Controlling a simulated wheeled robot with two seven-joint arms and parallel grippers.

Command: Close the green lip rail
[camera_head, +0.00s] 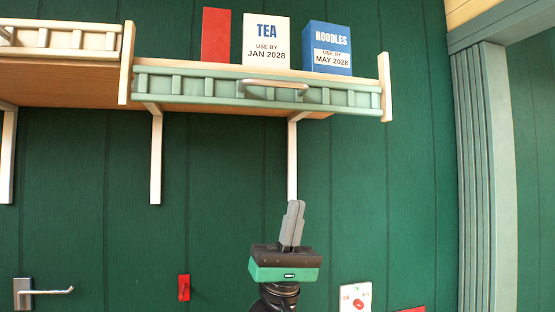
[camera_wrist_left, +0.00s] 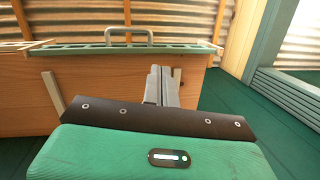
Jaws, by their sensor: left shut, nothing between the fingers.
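The green lip rail (camera_head: 200,86) runs along the front of the right-hand shelf, between two white end posts. It sits lower than the cream rail beside it and looks swung down. A bar handle (camera_head: 273,85) is on it. In the left wrist view the rail (camera_wrist_left: 80,50) and its handle (camera_wrist_left: 130,33) show beyond the shelf's wooden underside. My left gripper (camera_head: 295,204) is shut and empty, pointing up, below the right part of the rail and apart from it. It also shows in the left wrist view (camera_wrist_left: 160,70). My right gripper is out of view.
A red box (camera_head: 216,36), a tea box (camera_head: 266,42) and a noodles box (camera_head: 327,48) stand on the shelf. A white bracket (camera_head: 156,160) hangs below it, with another behind my gripper. The neighbouring shelf has a cream rail (camera_head: 65,38).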

